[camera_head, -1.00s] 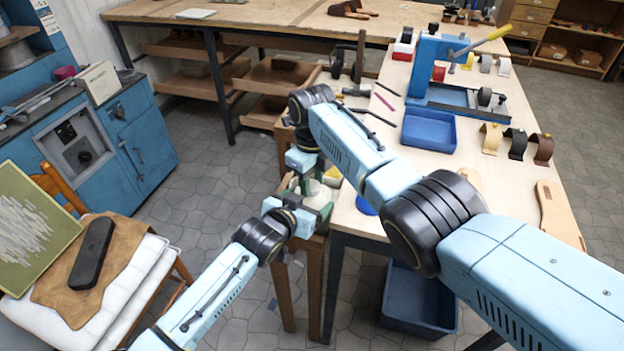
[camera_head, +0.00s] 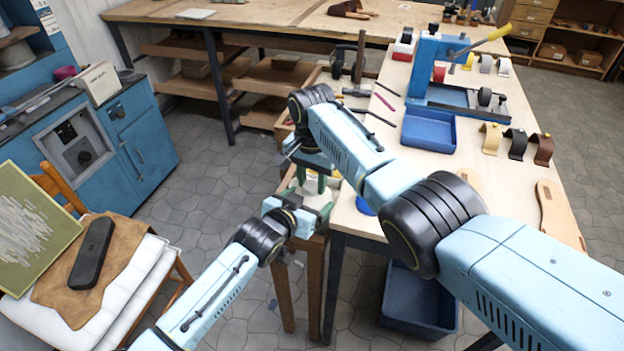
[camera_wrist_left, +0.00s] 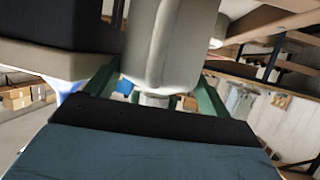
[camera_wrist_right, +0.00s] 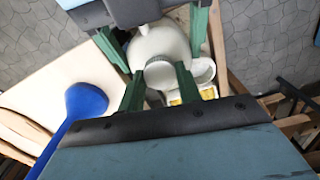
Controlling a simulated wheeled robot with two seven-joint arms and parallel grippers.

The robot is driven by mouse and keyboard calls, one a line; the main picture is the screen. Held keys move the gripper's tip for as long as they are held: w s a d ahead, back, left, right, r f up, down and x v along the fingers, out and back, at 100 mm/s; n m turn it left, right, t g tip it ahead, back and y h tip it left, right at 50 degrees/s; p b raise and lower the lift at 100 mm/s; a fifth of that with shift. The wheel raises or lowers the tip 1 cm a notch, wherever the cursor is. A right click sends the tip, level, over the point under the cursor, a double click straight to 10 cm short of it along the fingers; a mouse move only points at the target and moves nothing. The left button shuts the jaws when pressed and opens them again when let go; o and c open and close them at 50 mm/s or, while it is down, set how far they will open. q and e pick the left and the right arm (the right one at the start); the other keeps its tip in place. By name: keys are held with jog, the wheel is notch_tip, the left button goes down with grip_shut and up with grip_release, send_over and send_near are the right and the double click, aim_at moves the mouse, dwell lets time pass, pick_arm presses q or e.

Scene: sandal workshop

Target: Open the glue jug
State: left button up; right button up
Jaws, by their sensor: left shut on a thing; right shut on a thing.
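The glue jug is a pale, rounded container with a ribbed cap. In the right wrist view the jug body (camera_wrist_right: 160,45) shows behind the cap (camera_wrist_right: 159,75). My right gripper (camera_wrist_right: 160,84) is shut on the cap, one green finger on each side. My left gripper (camera_wrist_left: 153,88) is shut on the pale jug (camera_wrist_left: 165,45), which shows between its green fingers. In the head view the left gripper (camera_head: 310,208) is below the right gripper (camera_head: 311,178), and they largely hide the jug. I cannot tell whether the cap is loose.
A white cup (camera_wrist_right: 203,71) and a yellow-labelled item (camera_wrist_right: 207,92) are close beside the jug. A blue rounded object (camera_wrist_right: 87,101) lies on the pale worktop. A blue tray (camera_head: 429,131) is further back on the bench. A blue crate (camera_head: 418,300) is on the floor below.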

jog(key=n, duration=0.5)
jog(key=shift+n, duration=0.4)
jog(key=n, duration=0.3)
jog(key=shift+r+n, duration=0.1)
jog(key=shift+n, duration=0.2)
jog(key=n, duration=0.3)
jog(key=shift+n, duration=0.4)
jog(key=n, duration=0.3)
jog(key=shift+n, duration=0.4)
jog(key=n, duration=1.2)
jog(key=shift+n, duration=0.4)
jog(key=n, duration=0.3)
jog(key=shift+n, duration=0.4)
